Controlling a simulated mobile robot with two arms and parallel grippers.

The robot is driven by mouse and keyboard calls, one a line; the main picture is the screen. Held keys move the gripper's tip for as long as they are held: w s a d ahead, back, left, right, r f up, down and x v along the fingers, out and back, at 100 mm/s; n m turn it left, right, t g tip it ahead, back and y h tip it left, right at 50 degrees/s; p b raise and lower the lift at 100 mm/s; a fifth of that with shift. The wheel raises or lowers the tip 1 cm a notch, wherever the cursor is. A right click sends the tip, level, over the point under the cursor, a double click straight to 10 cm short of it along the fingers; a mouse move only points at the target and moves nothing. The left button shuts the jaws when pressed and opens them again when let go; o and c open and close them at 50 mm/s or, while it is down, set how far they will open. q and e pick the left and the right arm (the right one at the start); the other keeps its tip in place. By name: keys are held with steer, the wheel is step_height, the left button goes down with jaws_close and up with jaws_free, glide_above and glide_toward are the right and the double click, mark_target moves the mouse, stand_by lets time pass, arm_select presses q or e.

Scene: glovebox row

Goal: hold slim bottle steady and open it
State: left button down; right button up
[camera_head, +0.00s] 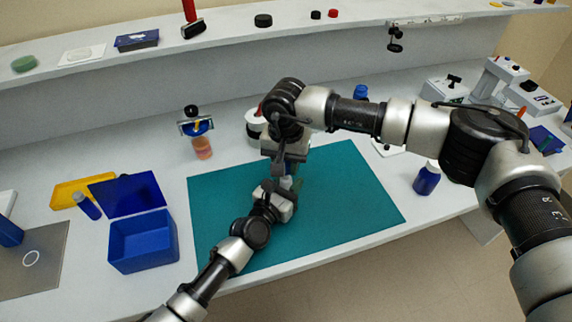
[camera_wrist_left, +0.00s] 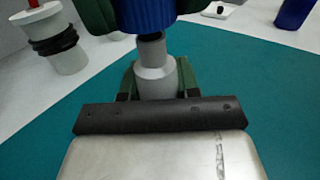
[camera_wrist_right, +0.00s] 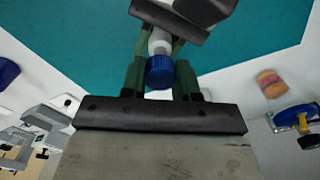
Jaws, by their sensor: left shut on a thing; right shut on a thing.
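The slim bottle, grey with a narrow neck, stands upright between the green fingers of my left gripper (camera_wrist_left: 156,82) in the left wrist view, its body (camera_wrist_left: 155,72) gripped. The blue cap (camera_wrist_left: 147,14) sits directly above the neck, between the green fingers of my right gripper. In the right wrist view my right gripper (camera_wrist_right: 160,80) is shut on the blue cap (camera_wrist_right: 160,68), with the pale bottle (camera_wrist_right: 158,42) beyond it. Some bare neck shows below the cap; I cannot tell whether they still touch. In the head view the arms mostly hide the bottle, over the teal mat (camera_head: 350,205).
A blue open box (camera_head: 143,245) stands left of the mat, with a yellow tray (camera_head: 70,192) behind. A dark blue bottle (camera_head: 427,180) stands to the right. The mat's right part is clear.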

stand_by(0.3)
steer(key=shift+r, duration=2.1)
arm_select(q)
steer(key=c, duration=0.7)
jaws_free()
steer(key=shift+c, duration=0.2)
